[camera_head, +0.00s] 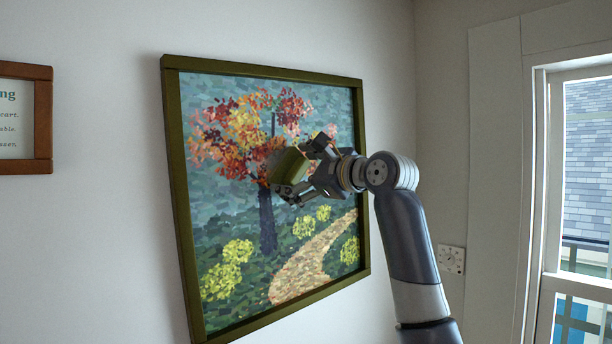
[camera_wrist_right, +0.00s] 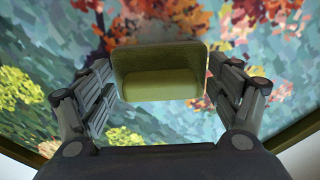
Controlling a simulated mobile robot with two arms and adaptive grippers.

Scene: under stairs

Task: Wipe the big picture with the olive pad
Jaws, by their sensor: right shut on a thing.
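The big picture (camera_head: 225,200) hangs on the wall in an olive-green frame and shows a red-leaved tree and a path. My right gripper (camera_head: 288,172) is in front of the tree's crown. It is shut on the olive pad (camera_head: 289,165), with the fingers at its two sides. In the right wrist view the olive pad (camera_wrist_right: 160,78) sits between the fingers, with the picture (camera_wrist_right: 60,60) behind it. I cannot tell whether the pad touches the painted surface. My left gripper is not in view.
A smaller wood-framed sign (camera_head: 43,120) hangs at the far left. A window (camera_head: 585,150) is on the right wall. A white wall plate (camera_head: 451,260) sits low near the corner. The wall between sign and picture is bare.

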